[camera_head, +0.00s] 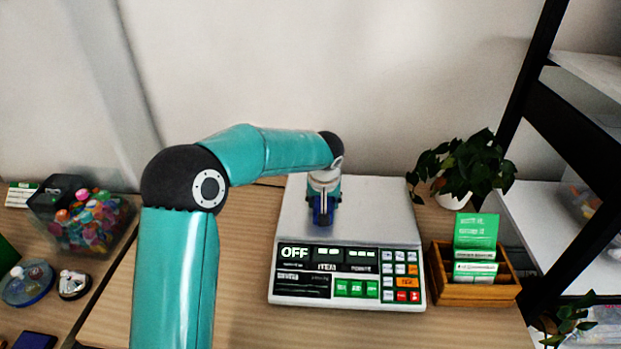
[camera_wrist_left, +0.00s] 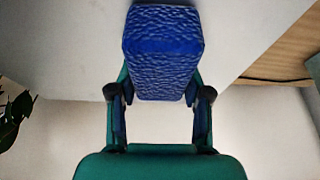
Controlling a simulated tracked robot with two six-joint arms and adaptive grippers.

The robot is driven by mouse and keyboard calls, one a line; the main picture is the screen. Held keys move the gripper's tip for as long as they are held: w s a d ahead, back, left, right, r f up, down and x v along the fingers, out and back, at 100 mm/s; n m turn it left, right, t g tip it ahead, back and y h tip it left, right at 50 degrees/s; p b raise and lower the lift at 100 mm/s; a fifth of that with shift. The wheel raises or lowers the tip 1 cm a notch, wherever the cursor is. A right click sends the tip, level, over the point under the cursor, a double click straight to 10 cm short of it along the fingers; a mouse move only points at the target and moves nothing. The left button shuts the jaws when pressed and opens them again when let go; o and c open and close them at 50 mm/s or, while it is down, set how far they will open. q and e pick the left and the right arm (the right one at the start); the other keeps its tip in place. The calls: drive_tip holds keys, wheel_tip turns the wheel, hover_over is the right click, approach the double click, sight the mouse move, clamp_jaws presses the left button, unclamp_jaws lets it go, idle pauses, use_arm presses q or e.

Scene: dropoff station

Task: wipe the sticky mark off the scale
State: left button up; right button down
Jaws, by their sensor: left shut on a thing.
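The scale (camera_head: 366,212) stands on the wooden table with a pale flat plate; its display reads OFF. My left gripper (camera_head: 322,206) is over the left part of the plate, pointing down. It is shut on a blue sponge (camera_wrist_left: 162,52), which has a rough, textured face in the left wrist view. In the head view only a small blue part shows at the plate, and I cannot tell whether it touches. No sticky mark shows on the visible plate; the gripper and sponge hide part of it. My right gripper is not in view.
A wooden box (camera_head: 478,291) with green and white cards stands right of the scale, with a potted plant (camera_head: 462,170) behind it. A clear bin (camera_head: 88,222) of colourful caps and a bell (camera_head: 73,284) are at the left. The wall is close behind.

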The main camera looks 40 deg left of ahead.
use_arm(q)
drive_tip(key=shift+s+a, duration=0.45)
drive_tip(key=shift+a, duration=0.25)
drive_tip(key=shift+s+a+r+p, duration=0.1)
drive_tip(key=shift+r+p, duration=0.2)
drive_tip(key=shift+r, duration=0.3)
drive_tip(key=shift+s+a+r+p, duration=0.1)
drive_tip(key=shift+r+p, duration=0.15)
drive_tip(key=shift+r, duration=0.3)
drive_tip(key=shift+w+d+r+p, duration=0.1)
drive_tip(key=shift+w+r+p, duration=0.05)
drive_tip(key=shift+r+p, duration=1.9)
drive_tip(key=shift+r, duration=0.85)
